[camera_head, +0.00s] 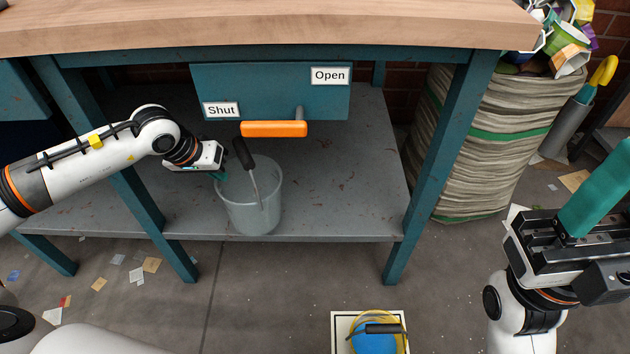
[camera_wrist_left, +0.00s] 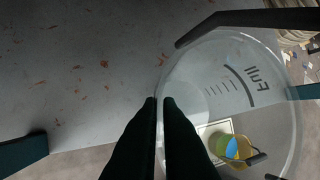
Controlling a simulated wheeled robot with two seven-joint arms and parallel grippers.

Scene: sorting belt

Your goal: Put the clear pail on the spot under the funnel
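The clear pail (camera_head: 236,207) stands upright at the front of the bench's lower shelf. Its dark handle grip sticks up at the rim. My left gripper (camera_head: 219,175) is at the pail's left rim. In the left wrist view its dark fingers (camera_wrist_left: 160,102) are nearly together at the edge of the clear pail (camera_wrist_left: 200,75), with the thin wall seemingly between them. A white-framed square (camera_head: 339,322) on the floor bears a yellow pail (camera_head: 399,341) with blue inside. No funnel is clearly visible. My right gripper (camera_head: 600,188) is at the far right, its teal fingers seen from the side.
An orange lever (camera_head: 273,129) hangs under the bench (camera_head: 270,25), between "Shut" (camera_head: 221,109) and "Open" (camera_head: 330,75) signs. Teal legs flank the shelf (camera_head: 340,205). A full sack (camera_head: 490,140) stands at right. The floor in front is mostly clear, with scattered scraps.

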